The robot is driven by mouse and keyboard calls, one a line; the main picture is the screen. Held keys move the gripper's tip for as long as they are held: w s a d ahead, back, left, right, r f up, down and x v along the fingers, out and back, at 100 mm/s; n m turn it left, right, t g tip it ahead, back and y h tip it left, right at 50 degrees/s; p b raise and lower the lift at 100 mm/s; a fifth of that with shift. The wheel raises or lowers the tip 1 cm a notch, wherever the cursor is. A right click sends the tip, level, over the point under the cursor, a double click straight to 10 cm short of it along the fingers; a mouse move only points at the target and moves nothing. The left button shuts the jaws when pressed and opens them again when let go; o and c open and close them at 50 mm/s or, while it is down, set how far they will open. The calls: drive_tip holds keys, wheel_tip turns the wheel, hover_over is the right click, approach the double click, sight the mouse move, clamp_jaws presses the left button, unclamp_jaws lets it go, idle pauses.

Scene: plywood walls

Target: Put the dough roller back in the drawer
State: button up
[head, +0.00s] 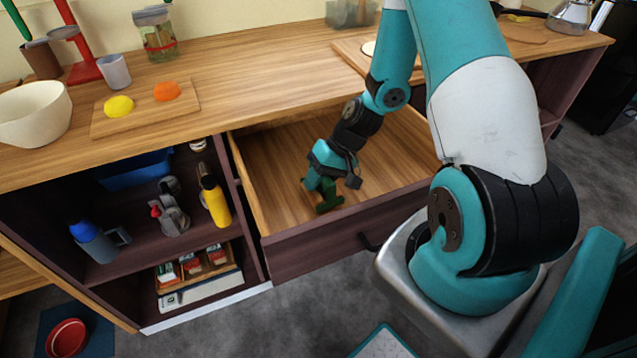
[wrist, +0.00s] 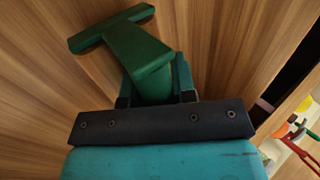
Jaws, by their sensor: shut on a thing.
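The green dough roller (head: 329,198) is in my gripper (head: 322,184), inside the open drawer (head: 281,163) near its front left part. In the wrist view the roller (wrist: 140,50) shows a thick handle between the fingers of my gripper (wrist: 158,90) and a crosswise bar at its far end. My gripper is shut on the handle. The drawer's wooden floor (wrist: 60,75) lies beyond the roller. I cannot tell whether the roller touches the floor.
The counter (head: 255,75) above carries a white bowl (head: 38,116), a grey cup (head: 114,72), a glass jar (head: 156,38) and a board (head: 140,121) with yellow and orange lumps. Open shelves with a yellow bottle (head: 215,201) stand left of the drawer. The visible drawer floor is otherwise clear.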

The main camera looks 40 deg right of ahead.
drive_tip(key=shift+f, duration=0.35)
drive_tip(key=shift+s+f+b, duration=0.2)
drive_tip(key=shift+f+b, duration=0.25)
drive_tip(key=shift+f, duration=0.3)
drive_tip(key=o, duration=0.8)
drive_tip(key=w+a+r+v, duration=0.1)
drive_tip(key=v, duration=1.2)
drive_tip(key=s+a+r+n+g+h, duration=0.15)
drive_tip(key=a+r+n, duration=0.35)
drive_tip(key=a+r, duration=0.7)
drive_tip(key=s+a+r+n, duration=0.1)
drive_tip(key=s+a+r, duration=0.1)
drive_tip(key=s+a, duration=0.2)
drive_tip(key=s+a+r+n, duration=0.1)
drive_tip(key=s+a+n, duration=0.1)
drive_tip(key=s+a, duration=0.3)
drive_tip(key=s+a+r+n+h, duration=0.1)
drive_tip(key=s+a+r+n, duration=0.1)
drive_tip(key=s+a, duration=0.2)
drive_tip(key=shift+s+a+r+p, duration=0.3)
drive_tip(key=shift+r+p, duration=0.05)
